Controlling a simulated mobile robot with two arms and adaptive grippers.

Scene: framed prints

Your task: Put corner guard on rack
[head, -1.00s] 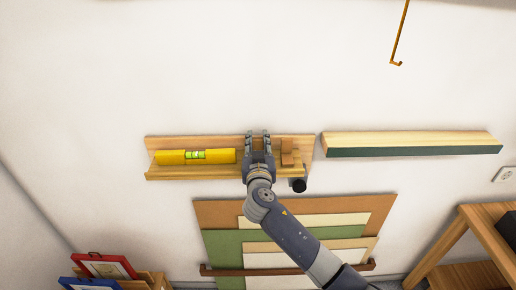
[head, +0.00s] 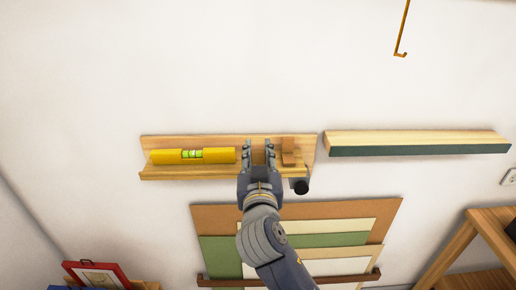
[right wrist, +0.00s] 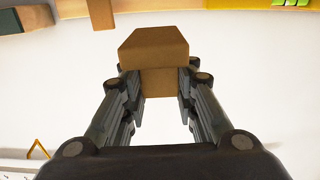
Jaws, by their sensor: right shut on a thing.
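My right gripper (head: 258,148) is in front of the wooden wall rack (head: 215,141), between a yellow spirit level and a brown block-shaped piece. In the right wrist view my right gripper (right wrist: 155,85) is shut on a brown corner guard (right wrist: 153,47), which sits between the fingertips. The brown piece (head: 288,151) on the rack looks like another corner guard. I cannot tell whether the held guard touches the rack. My left gripper is not in view.
The yellow spirit level (head: 193,156) lies along the rack's left part. A green-fronted wooden ledge (head: 420,150) is to the right. Boards (head: 300,214) stand below. A hook (head: 401,53) hangs at upper right.

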